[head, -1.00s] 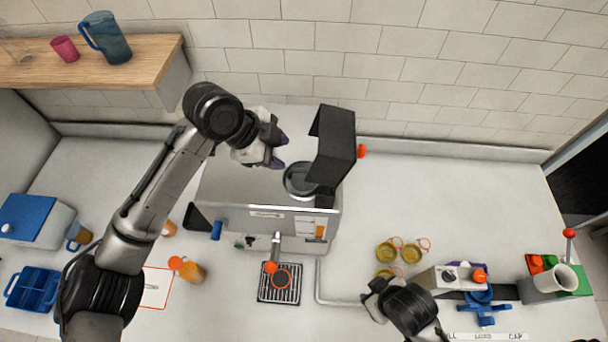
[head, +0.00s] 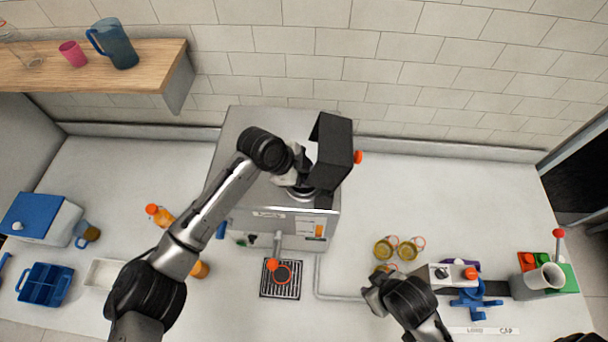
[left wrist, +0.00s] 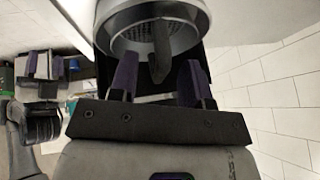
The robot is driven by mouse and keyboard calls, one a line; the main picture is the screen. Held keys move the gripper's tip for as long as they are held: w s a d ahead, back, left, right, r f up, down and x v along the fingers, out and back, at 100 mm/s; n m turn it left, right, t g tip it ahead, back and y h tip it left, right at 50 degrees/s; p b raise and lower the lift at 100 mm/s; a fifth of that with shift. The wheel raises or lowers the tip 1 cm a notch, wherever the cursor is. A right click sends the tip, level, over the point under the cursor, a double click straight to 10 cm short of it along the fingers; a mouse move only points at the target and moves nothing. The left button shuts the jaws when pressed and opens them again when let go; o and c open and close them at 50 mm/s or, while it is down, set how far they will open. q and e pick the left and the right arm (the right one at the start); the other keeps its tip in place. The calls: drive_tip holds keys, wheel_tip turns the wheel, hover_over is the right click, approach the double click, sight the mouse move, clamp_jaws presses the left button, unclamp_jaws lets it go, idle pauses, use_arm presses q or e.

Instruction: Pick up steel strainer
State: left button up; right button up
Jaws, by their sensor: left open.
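The steel strainer (head: 300,194) sits in the top opening of the steel juicer (head: 236,140), mostly hidden under my left gripper in the head view. In the left wrist view the strainer (left wrist: 180,40) is a round metal bowl with a perforated inside and a dark curved handle (left wrist: 158,62). My left gripper (head: 304,172) is over the opening, beside the raised black lid. Its purple fingers (left wrist: 157,76) are open, with the handle between or just beyond their tips; contact cannot be told. My right gripper (head: 374,292) is at the lower right, its fingers unclear.
The black lid (head: 333,152) stands up close to the right of my left gripper. A drip grate (head: 281,289) lies in front of the juicer. Orange-capped bottles (head: 160,215) stand left, yellow cups (head: 384,249) right.

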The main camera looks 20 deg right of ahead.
use_arm(q)
drive_tip(key=shift+d+f, duration=0.15)
drive_tip(key=shift+f, duration=0.3)
drive_tip(key=shift+c, duration=0.4)
clamp_jaws()
